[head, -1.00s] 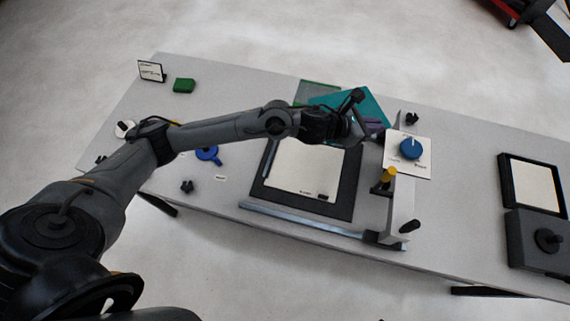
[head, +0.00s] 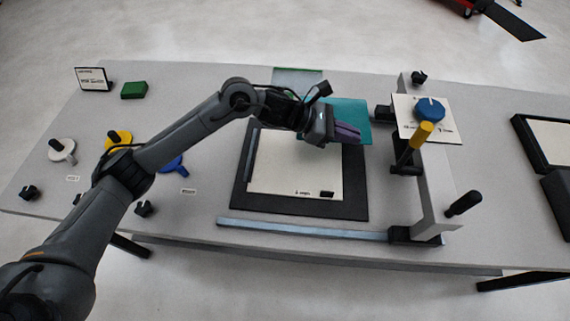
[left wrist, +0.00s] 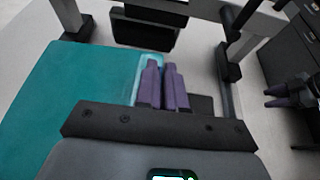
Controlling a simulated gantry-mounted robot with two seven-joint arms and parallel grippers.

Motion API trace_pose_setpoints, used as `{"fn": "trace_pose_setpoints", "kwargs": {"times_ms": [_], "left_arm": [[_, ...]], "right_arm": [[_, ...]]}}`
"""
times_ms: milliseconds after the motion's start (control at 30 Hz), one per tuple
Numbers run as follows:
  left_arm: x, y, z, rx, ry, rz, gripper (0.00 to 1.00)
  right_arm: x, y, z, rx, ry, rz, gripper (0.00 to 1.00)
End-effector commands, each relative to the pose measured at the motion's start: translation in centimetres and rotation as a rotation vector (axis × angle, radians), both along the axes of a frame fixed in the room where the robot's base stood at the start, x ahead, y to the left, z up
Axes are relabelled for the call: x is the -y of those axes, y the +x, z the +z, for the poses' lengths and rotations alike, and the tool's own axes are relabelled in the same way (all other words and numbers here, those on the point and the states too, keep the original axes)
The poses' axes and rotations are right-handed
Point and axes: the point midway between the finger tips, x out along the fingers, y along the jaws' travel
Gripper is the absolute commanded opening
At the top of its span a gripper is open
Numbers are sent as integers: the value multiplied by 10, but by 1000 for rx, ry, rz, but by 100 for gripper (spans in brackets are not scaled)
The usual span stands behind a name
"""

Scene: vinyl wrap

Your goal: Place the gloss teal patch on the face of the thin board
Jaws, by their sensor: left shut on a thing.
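The gloss teal patch (head: 354,112) is a flat sheet at the back right of the thin board, partly behind my left gripper. My left gripper (head: 347,133), with purple fingers, is shut on the patch's edge, above the board's back right corner. The left wrist view shows the patch (left wrist: 65,105) spreading left from the fingers (left wrist: 163,85), with a pale edge strip there. My right gripper (left wrist: 285,95) shows at the right edge of the left wrist view.
A metal rail (head: 300,230) lies in front of the mat. A green block (head: 134,90) and knobs sit left. A green-edged panel (head: 298,75) lies behind.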

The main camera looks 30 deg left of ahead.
Motion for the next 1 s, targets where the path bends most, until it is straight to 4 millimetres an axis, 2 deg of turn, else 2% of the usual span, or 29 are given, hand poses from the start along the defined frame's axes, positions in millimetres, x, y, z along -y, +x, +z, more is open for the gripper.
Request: {"fn": "trace_pose_setpoints", "kwargs": {"times_ms": [33, 267, 700, 1000], "left_arm": [[0, -1, -6, 1, -1, -9, 0], [-12, -17, -20, -1, 1, -28, 0], [-65, -80, -68, -3, 3, -27, 0], [-76, -93, -78, 1, 1, -29, 0]], "right_arm": [[0, 0, -8, 1, 1, -1, 43], [-1, 0, -12, 1, 5, -3, 43], [-1, 0, -12, 2, 5, -3, 43], [0, 0, -12, 2, 0, 0, 43]]}}
